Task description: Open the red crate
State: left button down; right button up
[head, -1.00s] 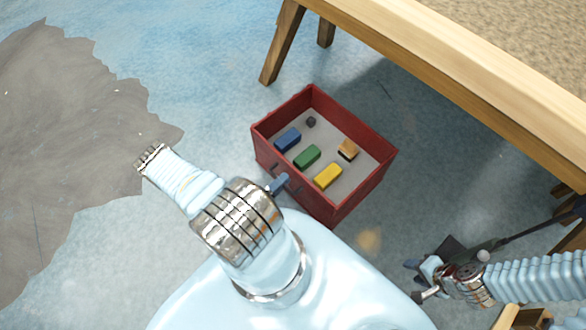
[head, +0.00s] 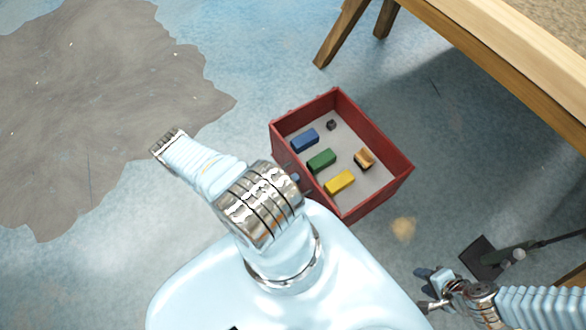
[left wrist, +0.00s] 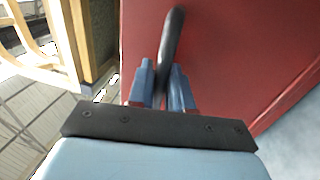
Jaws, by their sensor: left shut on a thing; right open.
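The red crate (head: 376,190) stands on the floor in the head view, with no lid over it and its inside in sight. Small blue (head: 305,140), green (head: 321,160) and yellow (head: 340,182) blocks lie in it, with an orange-tan piece (head: 364,159) and a small dark piece (head: 331,125). My left gripper (head: 294,179) is at the crate's near left wall, partly hidden by my arm. In the left wrist view its blue fingers (left wrist: 162,88) are shut on a dark curved handle (left wrist: 173,40) in front of the red wall. My right gripper (head: 428,290) is open and empty at the lower right.
A wooden table (head: 480,70) stands at the upper right, its leg (head: 345,40) beyond the crate. A dark flat object (head: 482,258) is near my right gripper. A grey patch (head: 90,110) covers the floor at left.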

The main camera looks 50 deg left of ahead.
pick_arm(q)
jog(key=shift+a, duration=0.1)
jog(key=c, duration=1.2)
grip_release()
jog(key=shift+c, duration=0.2)
jog(key=b+v, duration=0.1)
jog(key=v, duration=1.2)
jog(key=shift+s+b, duration=0.35)
jog(key=shift+s, duration=0.05)
